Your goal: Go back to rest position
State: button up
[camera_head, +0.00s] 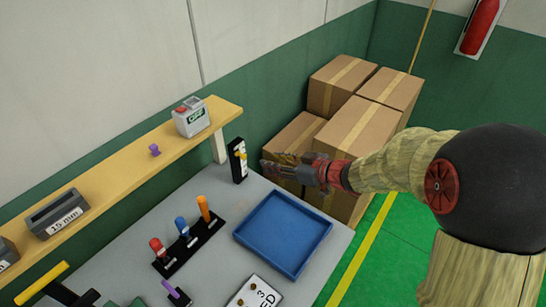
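My gripper (285,168) is at the end of my arm, which reaches in from the right. It hangs above the far right end of the grey table (215,255), beyond the blue tray (284,232). The cardboard boxes are behind it in the picture. The fingers are small and seen against the brown boxes, so I cannot tell whether they are open or shut. I see nothing clearly held in them. The blue tray looks empty.
A black rack (190,243) holds red, blue and orange-handled tools. A wooden shelf (120,165) carries a white box with a red button (191,117), a small purple clip (154,150) and a grey "15 mm" bin (57,214). Cardboard boxes (357,135) are stacked behind. Green floor is clear at right.

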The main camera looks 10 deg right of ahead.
jog(key=w+d+f+m+h, duration=0.1)
jog(key=d+f+h, duration=0.25)
jog(key=d, duration=0.25)
jog(key=d+f+m+h, duration=0.1)
jog(key=d+f+h, duration=0.25)
jog(key=d, duration=0.25)
jog(key=s+d+r+m+g+h, duration=0.2)
jog(key=s+d+m+h, duration=0.25)
jog(key=s+d, duration=0.35)
jog(key=s+a+r+m+g, duration=0.1)
jog(key=s+a+r+g, duration=0.15)
jog(key=s, duration=0.65)
jog(key=s+a+r+m+g, duration=0.15)
jog(key=s+r, duration=0.25)
jog(key=s, duration=0.4)
jog(key=s+a+r+t+y, duration=0.2)
jog(key=s+a+r, duration=0.3)
jog(key=r, duration=0.3)
jog(key=shift+s+a, duration=0.4)
